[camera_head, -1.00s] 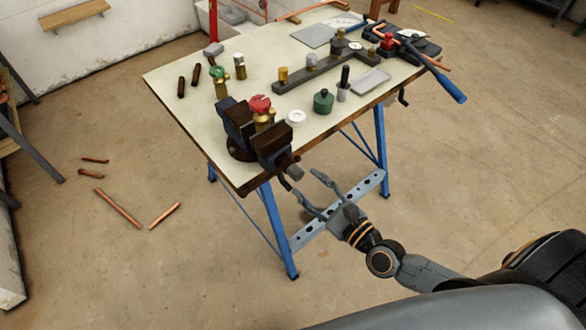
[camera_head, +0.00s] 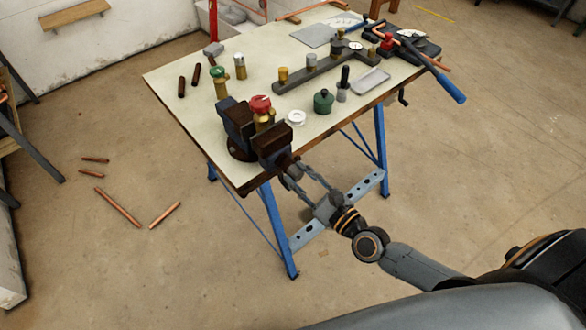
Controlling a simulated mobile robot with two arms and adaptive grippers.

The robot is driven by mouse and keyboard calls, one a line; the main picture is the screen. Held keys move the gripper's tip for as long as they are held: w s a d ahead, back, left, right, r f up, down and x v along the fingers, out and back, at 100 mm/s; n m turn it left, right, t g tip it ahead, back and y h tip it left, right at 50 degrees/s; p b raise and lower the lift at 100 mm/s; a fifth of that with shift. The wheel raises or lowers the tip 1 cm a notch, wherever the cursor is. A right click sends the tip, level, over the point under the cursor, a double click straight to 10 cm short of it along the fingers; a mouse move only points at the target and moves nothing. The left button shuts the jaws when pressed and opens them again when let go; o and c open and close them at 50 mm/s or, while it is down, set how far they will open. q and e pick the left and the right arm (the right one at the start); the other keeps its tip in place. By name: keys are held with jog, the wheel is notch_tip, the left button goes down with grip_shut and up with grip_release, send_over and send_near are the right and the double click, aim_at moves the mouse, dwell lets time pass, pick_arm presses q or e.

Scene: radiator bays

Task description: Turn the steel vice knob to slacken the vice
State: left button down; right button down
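The dark vice (camera_head: 272,146) is mounted at the near left corner of the workbench. It holds a brass valve with a red cap (camera_head: 260,104) between its jaws. The grey steel vice knob (camera_head: 295,173) is at the vice's near end, just off the bench edge, partly hidden by my fingers. My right gripper (camera_head: 294,172) reaches it from the lower right. Its two fingers are apart, one on each side of the knob. I cannot tell whether they touch it. My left gripper is not in view.
The workbench (camera_head: 200,130) carries a green-capped valve (camera_head: 219,82), a dark green pot (camera_head: 323,101), a white ring (camera_head: 297,118) and a grey tray (camera_head: 371,80). A blue bench leg (camera_head: 275,225) stands below the vice. Copper pipes (camera_head: 118,207) lie on the floor at left.

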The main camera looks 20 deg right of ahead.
jog(key=shift+r+n+p, duration=0.15)
jog(key=shift+n+p, duration=0.3)
jog(key=shift+n, duration=0.35)
jog(key=n+p, duration=0.4)
jog(key=n, duration=0.8)
jog(key=shift+r+p, duration=0.15)
jog(key=shift+p, duration=0.25)
jog(key=n, duration=0.2)
jog(key=shift+n+p, duration=0.3)
jog(key=shift+p, duration=0.1)
jog(key=n+p, duration=0.2)
jog(key=n, duration=0.9)
jog(key=shift+n+p, duration=0.3)
jog(key=shift+n, duration=0.1)
jog(key=n, duration=0.3)
jog(key=shift+f, duration=0.2)
